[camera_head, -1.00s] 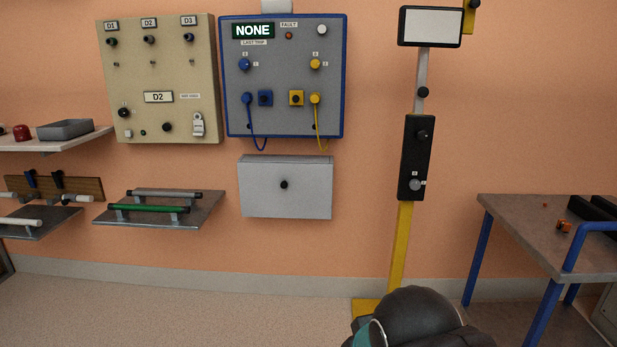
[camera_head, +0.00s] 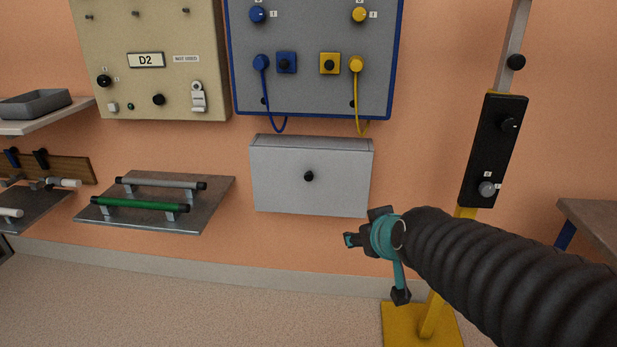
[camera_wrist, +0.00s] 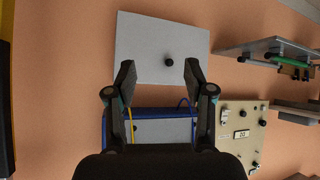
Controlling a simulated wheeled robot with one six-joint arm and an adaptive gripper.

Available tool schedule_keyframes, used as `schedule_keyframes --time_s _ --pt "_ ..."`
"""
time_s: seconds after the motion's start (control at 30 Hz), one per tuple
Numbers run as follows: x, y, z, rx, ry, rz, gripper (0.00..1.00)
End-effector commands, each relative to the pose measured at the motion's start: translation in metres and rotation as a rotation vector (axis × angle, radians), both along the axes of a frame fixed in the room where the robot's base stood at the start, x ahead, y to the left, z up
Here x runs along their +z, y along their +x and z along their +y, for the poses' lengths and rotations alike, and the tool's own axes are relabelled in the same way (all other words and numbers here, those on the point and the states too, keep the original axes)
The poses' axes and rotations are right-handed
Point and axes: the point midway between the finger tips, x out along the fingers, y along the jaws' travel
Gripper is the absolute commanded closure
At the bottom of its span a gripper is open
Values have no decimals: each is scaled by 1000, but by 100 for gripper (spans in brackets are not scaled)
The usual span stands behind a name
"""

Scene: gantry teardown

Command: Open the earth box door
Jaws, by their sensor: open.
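The earth box is most likely the light grey wall box (camera_head: 280,190) below the blue-framed panel. Its front door is shut, with a round black knob (camera_head: 308,176) in the middle. My gripper (camera_head: 352,240) is at the box's lower right in the head view, apart from the knob. The wrist view is upside down. There my gripper (camera_wrist: 159,72) is open and empty, with the grey box (camera_wrist: 140,40) beyond its fingertips. The black knob (camera_wrist: 168,62) shows between the two fingers, some distance away.
The blue-framed panel (camera_head: 310,95) with hanging blue and yellow cables is above the box. A shelf with green and grey bars (camera_head: 225,190) stands out at left. A yellow post with a black control box (camera_head: 493,150) stands at right. The floor below the box is clear.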

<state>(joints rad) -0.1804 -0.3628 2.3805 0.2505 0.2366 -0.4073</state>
Motion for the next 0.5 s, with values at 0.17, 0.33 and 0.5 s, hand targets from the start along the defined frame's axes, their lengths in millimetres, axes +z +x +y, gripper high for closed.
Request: schedule_keyframes --time_s 0.17,0.33,0.5 --pt "-4 72 44 64 -56 -187 47" --pt "-15 125 81 75 -153 -366 47" --pt "-34 162 112 46 -296 -523 47"
